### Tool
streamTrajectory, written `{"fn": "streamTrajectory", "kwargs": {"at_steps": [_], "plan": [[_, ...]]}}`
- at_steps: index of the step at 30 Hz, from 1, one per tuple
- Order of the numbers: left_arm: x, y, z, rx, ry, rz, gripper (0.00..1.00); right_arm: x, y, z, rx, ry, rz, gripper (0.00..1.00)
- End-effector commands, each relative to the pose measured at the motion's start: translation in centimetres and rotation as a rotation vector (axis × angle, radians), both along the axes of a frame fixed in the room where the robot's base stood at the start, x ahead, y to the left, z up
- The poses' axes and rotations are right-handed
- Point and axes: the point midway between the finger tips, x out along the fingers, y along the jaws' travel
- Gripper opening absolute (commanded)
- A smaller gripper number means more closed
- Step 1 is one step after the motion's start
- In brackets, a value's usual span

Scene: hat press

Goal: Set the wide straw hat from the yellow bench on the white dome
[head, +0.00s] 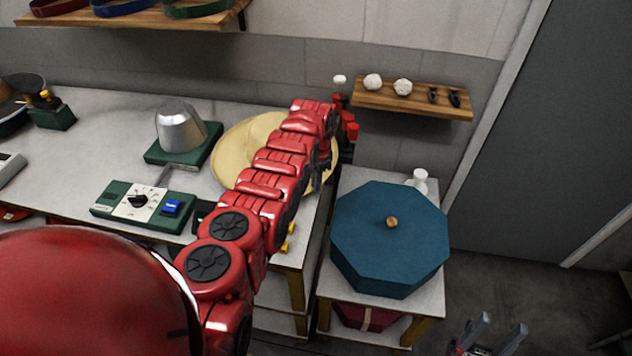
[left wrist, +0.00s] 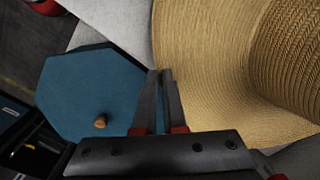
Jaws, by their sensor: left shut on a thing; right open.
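The wide straw hat (head: 236,150) is over the right end of the worktop in the head view, partly hidden by my left arm. In the left wrist view its woven brim and crown (left wrist: 215,75) fill the right side. My left gripper (left wrist: 160,80) is shut on the edge of the brim. A smooth silver-grey dome (head: 178,130) stands on a green base left of the hat; no plainly white dome shows. My right gripper (head: 492,335) is open and empty at the lower right, far from the hat.
A blue octagonal box (head: 390,240) with a wooden knob stands on a side table right of the worktop. A green control box (head: 143,205) sits in front of the dome. A wooden shelf (head: 412,99) with small items is on the wall. A white bottle (head: 420,180) stands behind the blue box.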

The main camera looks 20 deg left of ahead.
Motion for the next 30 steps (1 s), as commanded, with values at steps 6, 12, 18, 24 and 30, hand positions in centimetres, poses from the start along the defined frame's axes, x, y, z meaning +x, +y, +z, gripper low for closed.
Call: {"fn": "streamTrajectory", "kwargs": {"at_steps": [6,12,18,24,30], "plan": [[0.0,0.0,-0.5,0.001,-0.001,0.0,0.0,0.0,0.0,-0.5,0.0,0.0,0.0,0.5],[0.0,0.0,-0.9,0.001,-0.001,0.0,0.0,0.0,0.0,-0.9,0.0,0.0,0.0,0.5],[0.0,0.0,-1.3,0.001,-0.001,0.0,0.0,0.0,0.0,-1.3,0.0,0.0,0.0,0.5],[0.0,0.0,-1.3,0.0,0.0,0.0,0.0,0.0,0.0,-1.2,0.0,0.0,0.0,0.5],[0.0,0.0,-1.3,0.0,0.0,0.0,0.43,0.0,0.0,-1.2,0.0,0.0,0.0,0.5]]}}
